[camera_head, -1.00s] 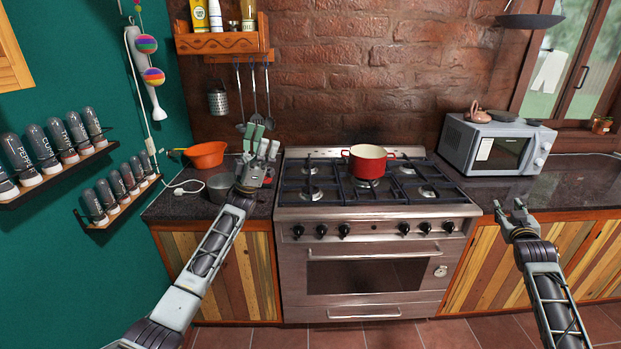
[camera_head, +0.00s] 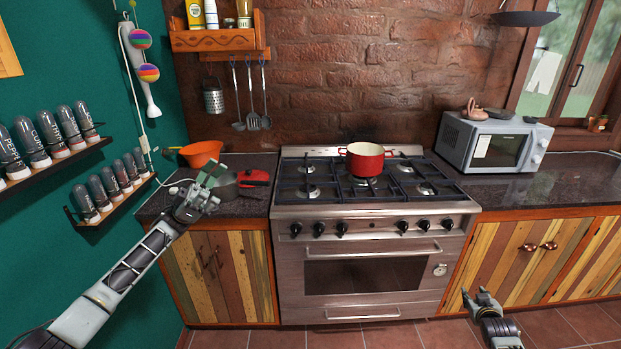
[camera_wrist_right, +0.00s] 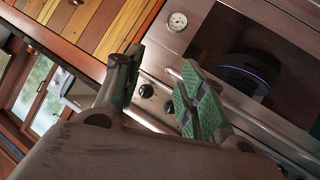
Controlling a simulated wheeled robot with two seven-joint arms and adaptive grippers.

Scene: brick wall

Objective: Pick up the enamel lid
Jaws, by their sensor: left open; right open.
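A red lid with a dark knob (camera_head: 254,178), which I take to be the enamel lid, is on the dark counter left of the stove. My right gripper (camera_head: 478,295) is open and empty, low in front of the right cabinets. Its spread fingers also show in the right wrist view (camera_wrist_right: 160,82).
A red pot (camera_head: 365,160) stands on the stove (camera_head: 320,190). An orange colander (camera_head: 201,153) sits behind my left gripper. Spice racks (camera_head: 60,165) line the left wall. Utensils (camera_head: 252,118) hang above the counter. A microwave (camera_head: 493,143) is at right; the counter in front of it is clear.

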